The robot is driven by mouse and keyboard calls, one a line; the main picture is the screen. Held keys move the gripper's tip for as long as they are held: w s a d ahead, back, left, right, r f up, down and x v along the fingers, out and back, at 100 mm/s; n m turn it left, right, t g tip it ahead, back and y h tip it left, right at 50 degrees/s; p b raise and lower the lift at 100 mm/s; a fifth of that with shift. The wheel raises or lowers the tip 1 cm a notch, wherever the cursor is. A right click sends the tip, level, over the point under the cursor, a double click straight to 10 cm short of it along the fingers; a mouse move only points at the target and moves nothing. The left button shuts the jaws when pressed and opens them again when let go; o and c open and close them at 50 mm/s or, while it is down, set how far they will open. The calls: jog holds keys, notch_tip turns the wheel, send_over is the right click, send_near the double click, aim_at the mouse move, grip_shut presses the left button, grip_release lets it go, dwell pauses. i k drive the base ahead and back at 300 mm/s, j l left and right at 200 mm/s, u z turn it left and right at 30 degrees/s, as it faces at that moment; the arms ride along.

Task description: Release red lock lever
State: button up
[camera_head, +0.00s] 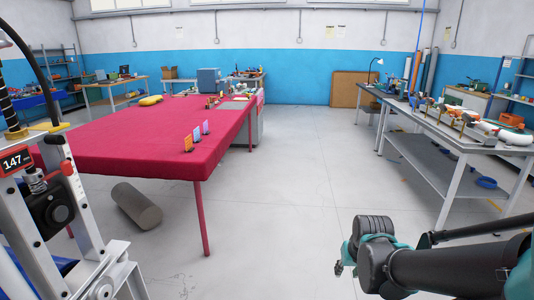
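A metal stand (85,205) with a black dial-like part (54,212) and a display reading 147 (16,161) fills the left edge. Small red parts (67,168) sit on its upright, just right of the display. One of them may be the red lock lever, but they are too small to tell its position. My dark and teal arm enters at the lower right, far from the stand. What looks like my gripper (342,262) is at the arm's left end, mostly hidden behind it. Its fingers do not show clearly, and nothing is seen held.
A large red-covered table (130,150) stands right of the stand, with small colored cards on its edge. A grey cylinder (136,205) lies on the floor beneath it. A metal workbench (440,125) with tools stands at the right. The middle floor (290,190) is clear.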

aim_at(66, 166)
jog(key=i+j+u, duration=0.1)
jog(key=i+u, duration=0.25)
jog(key=i, duration=0.25)
jog(key=i+u, duration=0.35)
jog(key=i, duration=0.3)
jog(key=i+l+u, duration=0.4)
jog(key=i, duration=0.2)
jog(key=j+u, duration=0.1)
jog(key=u, duration=2.25)
